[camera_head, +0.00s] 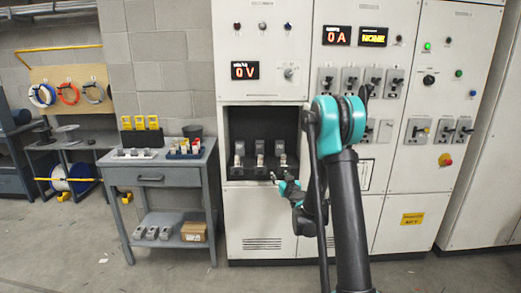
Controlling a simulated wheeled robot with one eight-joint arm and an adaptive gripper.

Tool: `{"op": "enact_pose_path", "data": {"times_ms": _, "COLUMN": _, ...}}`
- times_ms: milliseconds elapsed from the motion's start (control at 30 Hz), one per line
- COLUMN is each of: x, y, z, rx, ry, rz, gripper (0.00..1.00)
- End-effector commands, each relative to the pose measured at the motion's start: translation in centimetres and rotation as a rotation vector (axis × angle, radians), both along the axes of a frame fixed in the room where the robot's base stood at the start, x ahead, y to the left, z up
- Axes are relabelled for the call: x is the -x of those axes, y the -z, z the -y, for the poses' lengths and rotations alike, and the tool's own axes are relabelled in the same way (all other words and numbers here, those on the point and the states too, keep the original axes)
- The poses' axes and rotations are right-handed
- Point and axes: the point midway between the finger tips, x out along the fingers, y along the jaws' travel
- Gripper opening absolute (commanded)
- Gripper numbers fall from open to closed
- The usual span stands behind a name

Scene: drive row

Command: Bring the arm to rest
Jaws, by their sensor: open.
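My arm (345,190) rises from the bottom right of the picture, bends at a teal joint near the cabinet front and folds down and to the left. My gripper (275,178) is at the lower right of the recess in the cabinet, pointing left. It looks small from here, and its jaws are open with nothing seen between them. The recess (228,130) holds several grey units (260,150) in a row. I cannot tell whether the gripper touches the recess edge.
The grey cabinet row (258,205) fills the middle and right, with displays, switches and a red button (445,160). A grey workbench (160,175) with small parts stands left of it. Cable coils (68,94) hang on the wall board. Open floor (90,255) lies in front.

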Motion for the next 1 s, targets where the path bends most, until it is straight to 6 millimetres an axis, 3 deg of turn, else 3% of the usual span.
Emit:
{"op": "enact_pose_path", "data": {"times_ms": 33, "x": 1.4, "y": -1.1, "z": -0.6, "rx": 0.004, "ry": -0.035, "rz": -0.022, "gripper": 0.45}}
{"op": "enact_pose_path", "data": {"times_ms": 200, "x": 6.3, "y": -2.7, "z": -2.4, "rx": 0.016, "ry": -0.140, "rz": -0.134, "gripper": 0.45}}
{"op": "enact_pose_path", "data": {"times_ms": 467, "x": 15.4, "y": -2.0, "z": -3.0, "rx": 0.044, "ry": -0.221, "rz": -0.380, "gripper": 0.45}}
{"op": "enact_pose_path", "data": {"times_ms": 767, "x": 28.0, "y": 1.9, "z": -0.1, "rx": 0.084, "ry": -0.161, "rz": -0.726, "gripper": 0.45}}
{"op": "enact_pose_path", "data": {"times_ms": 1000, "x": 38.4, "y": 5.8, "z": 4.4, "rx": 0.113, "ry": 0.014, "rz": -0.992, "gripper": 0.45}}
